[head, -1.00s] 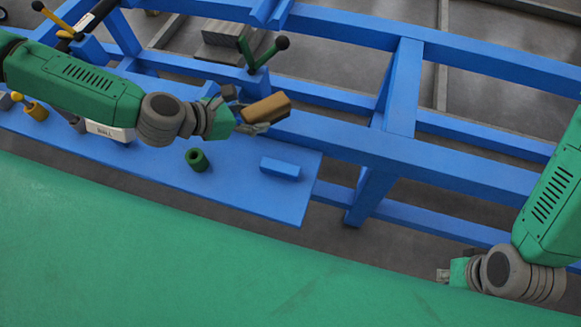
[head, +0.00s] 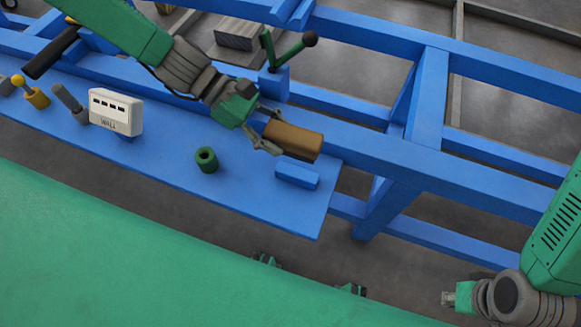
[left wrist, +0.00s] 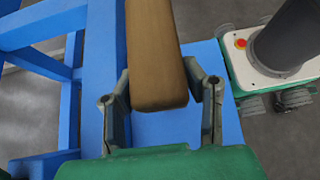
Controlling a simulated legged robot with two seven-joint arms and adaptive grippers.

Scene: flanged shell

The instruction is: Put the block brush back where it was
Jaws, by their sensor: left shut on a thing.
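The block brush, a brown wooden block (head: 295,140), is in the jaws of my left gripper (head: 266,129). The gripper is shut on one end, and the block points right, just above and behind a blue block (head: 297,174) on the blue shelf (head: 240,196). In the left wrist view the brush (left wrist: 156,50) lies between the two fingers (left wrist: 160,78); its bristles cannot be made out. My right gripper (head: 447,298) is empty, low at the right and far from the brush; its small jaws do not show whether they are open.
A green ring (head: 206,159) stands left of the blue block. A white box (head: 116,110), a grey-handled tool (head: 68,98) and a yellow-knobbed piece (head: 36,95) are further left. A green lever (head: 290,52) rises behind the gripper. Blue frame beams run behind the shelf.

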